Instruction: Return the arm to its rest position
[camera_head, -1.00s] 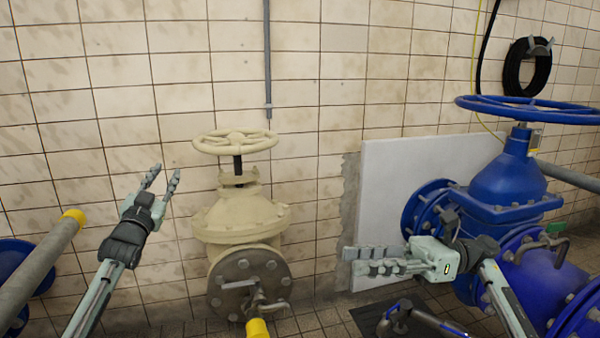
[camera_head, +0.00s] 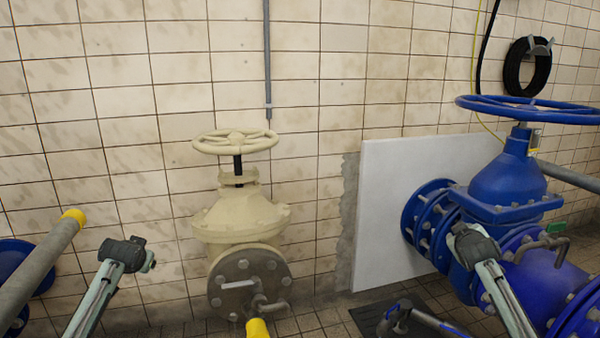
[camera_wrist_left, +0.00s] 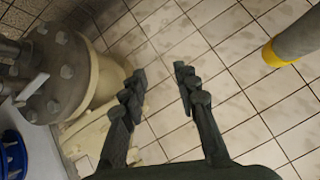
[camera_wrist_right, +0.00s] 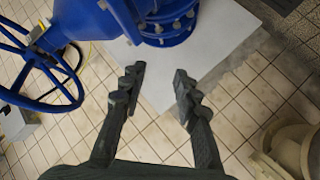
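My left arm (camera_head: 100,295) comes in at the lower left of the head view, its wrist in front of the tiled wall. My left gripper (camera_wrist_left: 157,75) shows in the left wrist view with its two fingers apart and nothing between them. My right arm (camera_head: 500,292) comes in at the lower right, its wrist in front of the blue valve (camera_head: 508,180). My right gripper (camera_wrist_right: 158,72) is open and empty in the right wrist view. In the head view the fingers of both grippers are largely hidden behind the wrists.
A cream valve (camera_head: 240,215) with a handwheel stands between the arms. A grey pipe with a yellow band (camera_head: 72,217) is left of my left arm. A white panel (camera_head: 385,210) leans behind the blue valve. A black hose coil (camera_head: 527,68) hangs on the wall.

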